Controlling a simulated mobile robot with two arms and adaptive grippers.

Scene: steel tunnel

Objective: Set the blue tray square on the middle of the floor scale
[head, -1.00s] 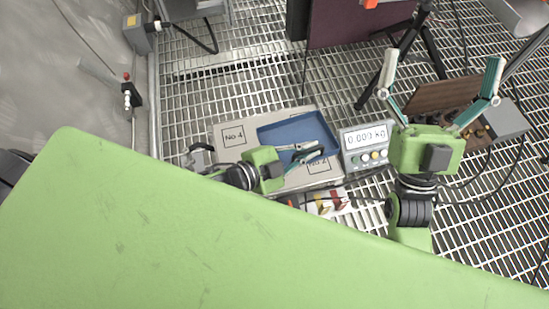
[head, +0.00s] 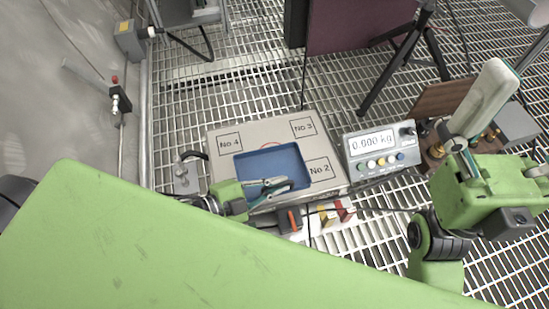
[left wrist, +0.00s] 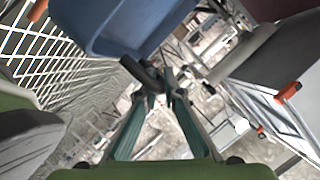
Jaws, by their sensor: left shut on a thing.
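The blue tray (head: 272,150) is over the floor scale (head: 225,164), toward its near side in the head view. The scale's No 4, No 3 and No 2 labels show; its near left corner is hidden. My left gripper (head: 278,184) is shut on the tray's near edge. In the left wrist view the fingers (left wrist: 155,100) meet at a dark piece on the tray (left wrist: 125,25). The scale's display (head: 372,141) reads 0.000 kg, and the tray looks held above the plate. My right gripper (head: 475,115) is empty, right of the display; its opening is unclear.
A brown board (head: 442,100) with brass pieces is on the right. Black tripod legs (head: 395,75) stand behind the display. Open grating (head: 230,95) lies behind the scale.

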